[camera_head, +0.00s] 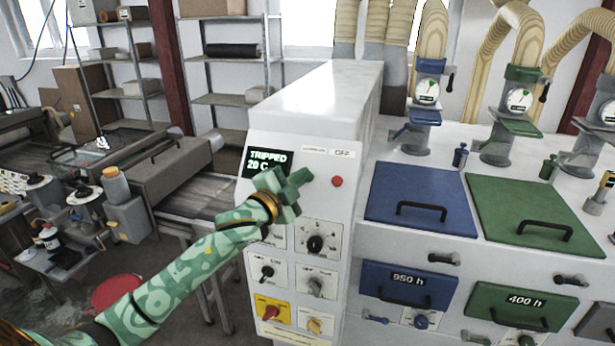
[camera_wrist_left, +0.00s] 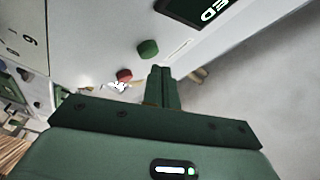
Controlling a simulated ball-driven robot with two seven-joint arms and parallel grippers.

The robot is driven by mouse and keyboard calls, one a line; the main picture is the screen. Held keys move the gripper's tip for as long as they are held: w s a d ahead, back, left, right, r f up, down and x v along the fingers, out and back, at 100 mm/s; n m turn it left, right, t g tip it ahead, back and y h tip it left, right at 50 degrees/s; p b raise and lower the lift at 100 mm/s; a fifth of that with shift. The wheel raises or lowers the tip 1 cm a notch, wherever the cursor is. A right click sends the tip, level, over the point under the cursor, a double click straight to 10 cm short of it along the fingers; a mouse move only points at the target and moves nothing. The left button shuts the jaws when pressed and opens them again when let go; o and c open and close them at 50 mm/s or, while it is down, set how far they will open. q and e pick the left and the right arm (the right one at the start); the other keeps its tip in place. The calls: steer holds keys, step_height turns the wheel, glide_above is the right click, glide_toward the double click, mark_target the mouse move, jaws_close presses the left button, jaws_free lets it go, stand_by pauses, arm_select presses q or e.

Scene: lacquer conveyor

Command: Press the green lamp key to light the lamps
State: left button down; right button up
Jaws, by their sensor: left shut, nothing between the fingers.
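The green lamp key (camera_wrist_left: 148,49) is a round green button on the white panel, seen in the left wrist view just beyond my fingertips. A red button (camera_wrist_left: 124,75) is next to it; it also shows in the head view (camera_head: 337,181). A small gap seems to lie between fingertips and green key. My right gripper is in neither view.
The white control cabinet (camera_head: 318,95) has a display (camera_head: 268,160) reading "TRIPPED" and "20 C". Several knobs sit below, including a black one (camera_head: 315,244) and a red one (camera_head: 270,312). Blue (camera_head: 400,188) and green (camera_head: 510,200) lids lie to the right.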

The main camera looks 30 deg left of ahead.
arm_select(q)
steer(key=shift+w+f, duration=0.1)
steer(key=shift+w, duration=0.05)
stand_by(0.5)
steer(key=shift+w+f, duration=0.15)
steer(key=shift+w, duration=0.05)
steer(key=shift+w+a+f, duration=0.15)
steer(key=shift+w+f, duration=0.15)
steer(key=shift+w, duration=0.05)
stand_by(0.9)
stand_by(0.3)
steer(key=shift+s+r+p, duration=0.45)
steer(key=shift+r+p, duration=0.05)
steer(key=shift+p, duration=0.05)
steer(key=shift+s, duration=0.25)
steer(key=shift+r, duration=0.1)
